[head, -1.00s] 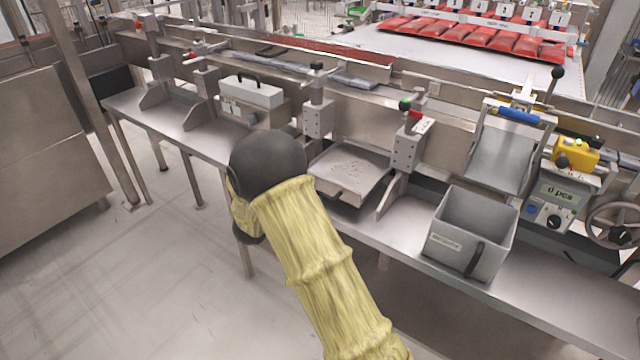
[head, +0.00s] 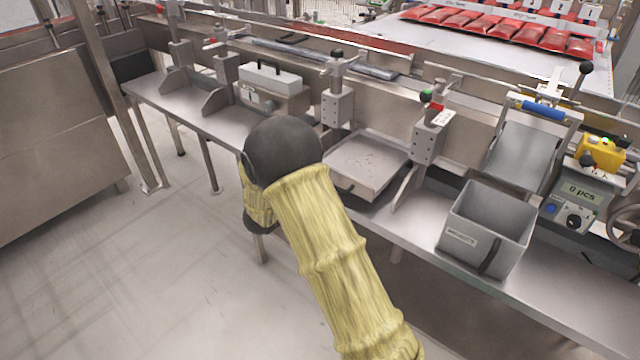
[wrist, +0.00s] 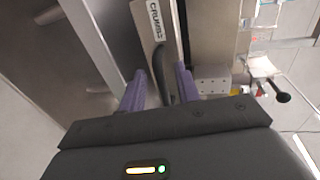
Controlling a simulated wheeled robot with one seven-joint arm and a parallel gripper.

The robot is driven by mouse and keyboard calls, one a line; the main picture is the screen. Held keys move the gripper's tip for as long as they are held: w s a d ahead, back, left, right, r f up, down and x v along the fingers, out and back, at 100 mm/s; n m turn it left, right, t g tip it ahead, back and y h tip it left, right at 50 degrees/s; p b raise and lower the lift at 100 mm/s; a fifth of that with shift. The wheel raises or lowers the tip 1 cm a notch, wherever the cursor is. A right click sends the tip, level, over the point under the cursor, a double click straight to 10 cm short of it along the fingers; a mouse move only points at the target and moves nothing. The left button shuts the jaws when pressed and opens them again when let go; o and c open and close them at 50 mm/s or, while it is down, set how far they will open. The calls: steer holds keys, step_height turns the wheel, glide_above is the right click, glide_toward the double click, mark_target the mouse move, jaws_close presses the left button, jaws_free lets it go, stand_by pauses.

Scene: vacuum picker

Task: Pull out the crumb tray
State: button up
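The crumb tray (head: 375,160) is a shallow grey tray with dark specks. It sits below the rail between two upright brackets in the head view. In the wrist view a pale front (wrist: 148,18) reads "CRUMBS" and carries a dark curved handle (wrist: 159,68). My gripper (wrist: 160,82) has two purple fingers, one on each side of this handle. They stand apart, with narrow gaps seeming to show beside the handle; whether either finger touches it is unclear. In the head view my dark arm joint and yellow-sleeved arm hide my gripper.
A grey open bin (head: 463,238) with a dark handle stands on the bench to the right. A counter box with a display (head: 577,196) is beyond it. A white box (head: 270,80) is to the left. Open floor (head: 130,260) lies in front of the bench.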

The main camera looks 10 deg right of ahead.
steer(key=p+v, duration=0.1)
steer(key=v, duration=1.6)
